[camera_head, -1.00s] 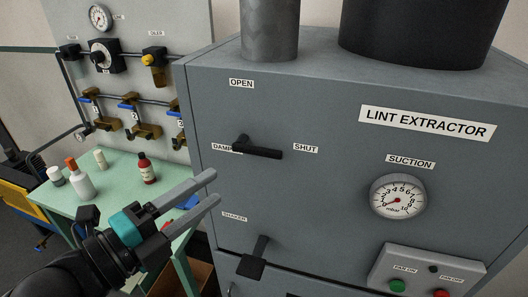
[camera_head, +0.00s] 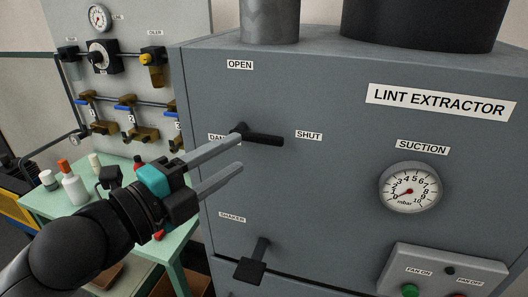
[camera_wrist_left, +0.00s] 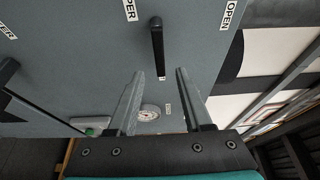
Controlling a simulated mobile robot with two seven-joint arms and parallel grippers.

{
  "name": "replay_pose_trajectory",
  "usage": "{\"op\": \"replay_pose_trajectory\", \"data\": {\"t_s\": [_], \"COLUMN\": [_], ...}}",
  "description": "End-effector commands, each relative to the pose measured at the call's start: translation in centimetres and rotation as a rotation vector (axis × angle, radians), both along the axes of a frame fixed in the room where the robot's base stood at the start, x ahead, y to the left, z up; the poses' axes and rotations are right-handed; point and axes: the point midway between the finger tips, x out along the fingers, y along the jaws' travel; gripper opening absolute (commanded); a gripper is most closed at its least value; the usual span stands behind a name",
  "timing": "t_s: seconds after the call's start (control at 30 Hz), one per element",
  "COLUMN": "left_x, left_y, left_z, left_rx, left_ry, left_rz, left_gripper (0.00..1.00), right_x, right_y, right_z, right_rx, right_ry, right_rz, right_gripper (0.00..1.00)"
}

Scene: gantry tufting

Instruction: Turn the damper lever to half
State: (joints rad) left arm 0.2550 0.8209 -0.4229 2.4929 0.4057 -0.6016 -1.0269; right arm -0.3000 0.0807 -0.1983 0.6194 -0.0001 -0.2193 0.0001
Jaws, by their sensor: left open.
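The black damper lever (camera_head: 262,139) is on the front of the grey lint extractor (camera_head: 310,185). It points right, toward the SHUT label (camera_head: 308,135); the OPEN label (camera_head: 240,65) is above its pivot. The DAMPER label is partly hidden. My left gripper (camera_head: 241,167) is open and empty, its fingers pointing right, just below and left of the lever. In the left wrist view the lever (camera_wrist_left: 159,50) lies ahead of the gap between the open fingertips (camera_wrist_left: 160,73), apart from them as far as I can tell. My right gripper is not in view.
The shaker lever (camera_head: 252,264) juts out below my left gripper. The suction gauge (camera_head: 410,187) and fan button box (camera_head: 445,272) are at right. A green table (camera_head: 40,205) with bottles and a valve panel (camera_head: 150,25) stand at left.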

Motion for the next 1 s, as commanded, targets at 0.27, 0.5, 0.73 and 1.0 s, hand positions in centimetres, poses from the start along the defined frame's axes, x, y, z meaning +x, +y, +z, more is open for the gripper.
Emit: {"op": "replay_pose_trajectory", "data": {"t_s": [0.27, 0.5, 0.73, 1.0], "left_x": [0.2, 3.0, 5.1, 6.1], "left_y": [-0.7, -3.0, -4.8, -5.6], "left_z": [-0.3, 0.2, 0.1, 0.0], "left_rx": [0.007, 0.002, 0.005, 0.007], "left_ry": [-0.007, -0.001, 0.0, -0.002], "left_rz": [-0.008, -0.007, -0.006, -0.006], "left_gripper": [0.5, 0.5, 0.5, 0.5], "right_x": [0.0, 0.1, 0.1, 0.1], "right_y": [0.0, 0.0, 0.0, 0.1], "right_z": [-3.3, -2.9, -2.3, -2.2], "right_rx": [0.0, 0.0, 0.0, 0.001], "right_ry": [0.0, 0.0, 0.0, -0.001], "right_rz": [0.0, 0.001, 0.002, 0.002], "right_gripper": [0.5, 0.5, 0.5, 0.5]}}
